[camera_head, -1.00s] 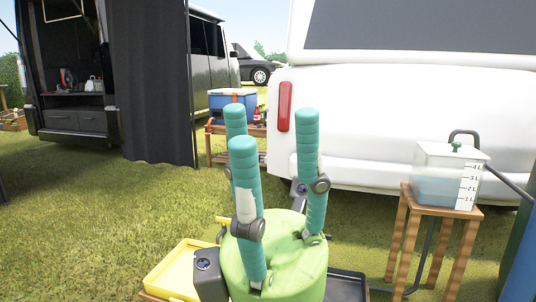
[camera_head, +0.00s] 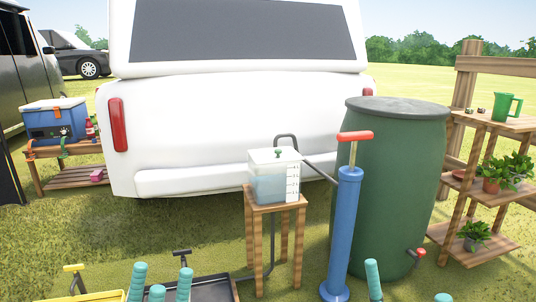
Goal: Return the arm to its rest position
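My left gripper (camera_head: 160,284) is at the bottom edge, left of the middle. Only the tips of its three teal fingers show; they stand upright and apart, with nothing seen between them. My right gripper (camera_head: 407,290) is at the bottom edge, right of the middle. Two of its teal fingertips show, well apart, with nothing seen between them. The palms and both arms are hidden below the picture.
A blue pump (camera_head: 344,235) stands before a green barrel (camera_head: 393,170). A water container (camera_head: 274,180) sits on a wooden stool (camera_head: 275,208). A black tray (camera_head: 228,288) and a yellow tray (camera_head: 95,297) are low left. A plant shelf (camera_head: 490,247) is right.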

